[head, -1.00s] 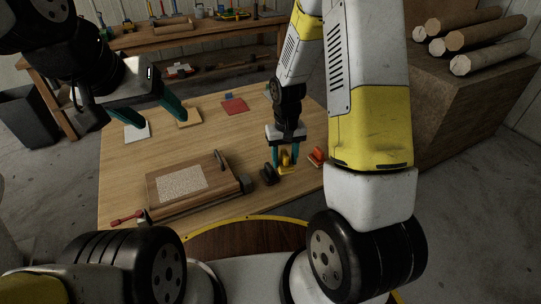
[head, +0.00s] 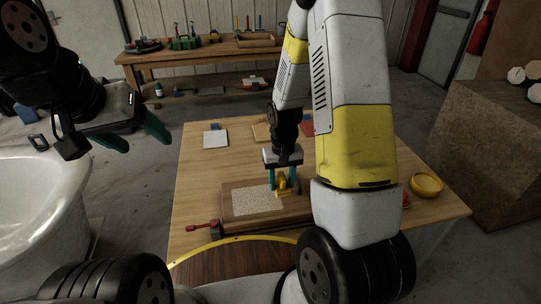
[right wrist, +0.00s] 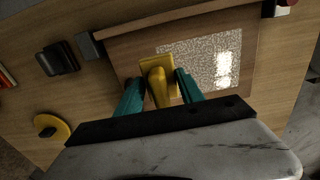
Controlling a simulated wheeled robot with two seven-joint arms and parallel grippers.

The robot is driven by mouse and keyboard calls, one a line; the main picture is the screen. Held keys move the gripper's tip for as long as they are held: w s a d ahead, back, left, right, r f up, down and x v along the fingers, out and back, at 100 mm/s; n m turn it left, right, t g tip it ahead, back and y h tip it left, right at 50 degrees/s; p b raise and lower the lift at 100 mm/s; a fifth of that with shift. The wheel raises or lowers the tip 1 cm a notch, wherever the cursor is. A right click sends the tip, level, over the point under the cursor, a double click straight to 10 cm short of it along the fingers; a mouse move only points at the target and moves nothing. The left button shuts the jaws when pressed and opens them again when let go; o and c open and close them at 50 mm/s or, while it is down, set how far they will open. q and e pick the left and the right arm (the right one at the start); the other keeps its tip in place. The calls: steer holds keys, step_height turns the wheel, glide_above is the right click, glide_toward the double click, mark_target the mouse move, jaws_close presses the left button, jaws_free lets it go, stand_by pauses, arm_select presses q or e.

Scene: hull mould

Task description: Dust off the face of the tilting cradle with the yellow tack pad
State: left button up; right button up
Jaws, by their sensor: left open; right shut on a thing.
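The tilting cradle (head: 233,212) is a brown wooden board on the table, with a pale speckled, dusty patch (head: 258,200) on its face. The patch also shows in the right wrist view (right wrist: 205,65). My right gripper (head: 283,188) is shut on the yellow tack pad (head: 282,184) by its handle. In the right wrist view the yellow tack pad (right wrist: 157,72) is over the cradle's face at the edge of the speckled patch; whether it touches the face I cannot tell. My left gripper (head: 138,136) is open and empty, in the air left of the table.
A red-handled lever (head: 203,226) is at the cradle's left front. A yellow bowl (head: 426,185) stands at the table's right. A white square (head: 215,139) lies at the back left. A white tub (head: 40,200) stands at far left. A dark block (right wrist: 58,58) lies beside the cradle.

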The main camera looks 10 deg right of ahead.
steer(key=shift+s+f, duration=0.6)
steer(key=shift+s, duration=0.15)
steer(key=w, duration=0.7)
steer(key=shift+w, duration=0.3)
steer(key=a, duration=1.6)
glide_above(234, 212)
steer(key=shift+w+a, duration=0.1)
steer(key=shift+w, duration=0.25)
steer(key=shift+s+f, duration=0.4)
steer(key=shift+f, duration=0.25)
steer(key=shift+w+f, duration=0.1)
steer(key=shift+f, duration=0.5)
steer(key=shift+f, duration=0.75)
